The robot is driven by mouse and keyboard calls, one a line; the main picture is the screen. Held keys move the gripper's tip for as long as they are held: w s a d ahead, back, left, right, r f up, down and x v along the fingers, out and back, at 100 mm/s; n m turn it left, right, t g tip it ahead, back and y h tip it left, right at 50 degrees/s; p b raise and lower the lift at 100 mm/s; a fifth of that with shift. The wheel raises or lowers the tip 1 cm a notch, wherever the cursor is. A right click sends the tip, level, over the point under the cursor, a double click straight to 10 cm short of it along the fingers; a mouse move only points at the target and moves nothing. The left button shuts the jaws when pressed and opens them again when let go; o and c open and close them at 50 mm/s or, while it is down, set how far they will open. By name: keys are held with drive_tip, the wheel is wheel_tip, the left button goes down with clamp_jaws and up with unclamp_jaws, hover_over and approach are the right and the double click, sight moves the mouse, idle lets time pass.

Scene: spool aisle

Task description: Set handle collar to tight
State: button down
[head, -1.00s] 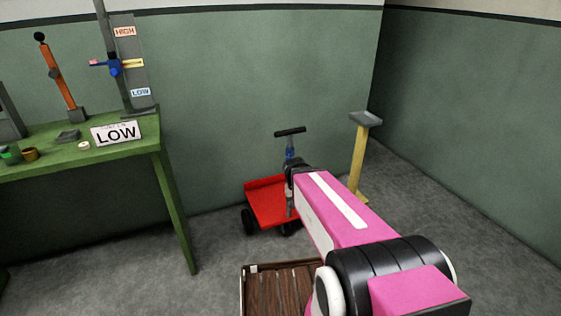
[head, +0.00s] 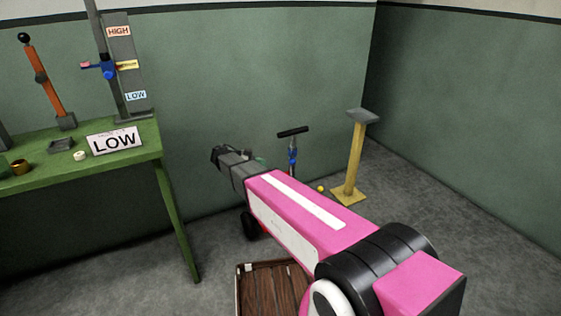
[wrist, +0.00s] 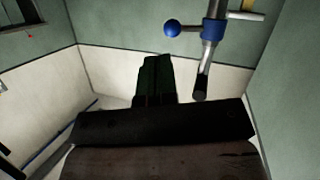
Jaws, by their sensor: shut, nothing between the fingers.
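The blue collar (head: 292,154) is on the upright handle of the cart, below a black crossbar (head: 292,132). Its setting is too small to read. The cart's red bed is almost wholly hidden behind my arm. My gripper (head: 220,156) is to the left of the handle in the picture, apart from it. In the wrist view my shut, dark fingers (wrist: 154,78) hold nothing. Right of them there is a grey post with a blue collar (wrist: 213,29) and a blue ball (wrist: 172,27). I cannot tell whether that is the cart's handle.
A yellow pedestal (head: 354,160) stands right of the cart. A brown slatted crate (head: 262,290) is below my arm.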

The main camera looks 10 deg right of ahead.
sight(293, 159)
drive_tip(key=a, duration=0.1)
drive_tip(key=w+a+r+m+h, duration=0.1)
drive_tip(key=w+a+m, duration=0.1)
drive_tip(key=shift+a+r, duration=0.2)
drive_tip(key=shift+r, duration=0.15)
drive_tip(key=shift+d, duration=0.1)
drive_tip(key=x, duration=1.3)
drive_tip(key=shift+d, duration=0.45)
drive_tip(key=shift+r, duration=0.1)
